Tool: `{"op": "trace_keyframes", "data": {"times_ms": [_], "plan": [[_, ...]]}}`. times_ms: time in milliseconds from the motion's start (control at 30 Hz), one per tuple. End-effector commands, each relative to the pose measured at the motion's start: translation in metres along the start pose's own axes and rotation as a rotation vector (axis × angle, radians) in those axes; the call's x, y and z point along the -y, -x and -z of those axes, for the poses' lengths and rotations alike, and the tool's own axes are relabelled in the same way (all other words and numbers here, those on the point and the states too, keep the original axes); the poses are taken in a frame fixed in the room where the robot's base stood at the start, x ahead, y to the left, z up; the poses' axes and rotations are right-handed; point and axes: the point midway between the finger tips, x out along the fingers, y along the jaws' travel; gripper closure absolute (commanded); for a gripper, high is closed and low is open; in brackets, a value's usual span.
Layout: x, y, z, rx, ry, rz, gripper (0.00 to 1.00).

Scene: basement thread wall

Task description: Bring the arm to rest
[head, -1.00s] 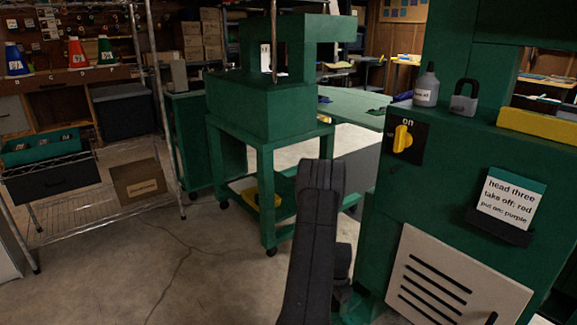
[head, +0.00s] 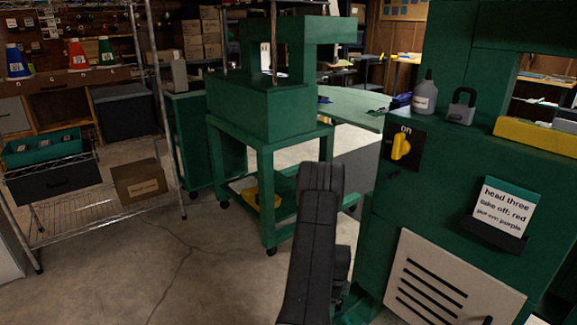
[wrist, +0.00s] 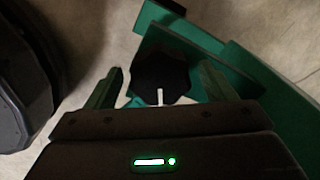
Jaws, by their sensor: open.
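My arm (head: 318,230) stands in the lower middle of the head view, folded upright in front of the green machines. My gripper (wrist: 160,82) shows in the wrist view with its two fingers spread apart and nothing held between them. Behind the gap between the fingers are a dark faceted shape, a thin pale rod and green painted parts over the concrete floor. The gripper itself cannot be made out in the head view.
A green machine with a yellow switch (head: 401,146), a padlock (head: 461,107) and a card (head: 503,203) stands close on the right. Another green machine (head: 268,110) stands behind my arm. A wire shelf (head: 90,200) is at left. Floor (head: 150,260) between is open.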

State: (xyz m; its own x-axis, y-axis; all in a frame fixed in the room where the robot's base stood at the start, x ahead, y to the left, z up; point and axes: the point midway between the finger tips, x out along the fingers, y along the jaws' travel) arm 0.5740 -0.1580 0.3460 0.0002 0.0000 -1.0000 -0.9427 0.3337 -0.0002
Motion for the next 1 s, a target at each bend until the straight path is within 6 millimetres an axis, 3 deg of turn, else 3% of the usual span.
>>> {"op": "trace_keyframes", "data": {"times_ms": [400, 1000], "plan": [[-0.0003, 0.0011, 0.0, 0.0, -0.284, -0.001, 0.23], [0.0005, 0.0018, -0.0001, 0.0, -0.334, 0.002, 0.23]]}}
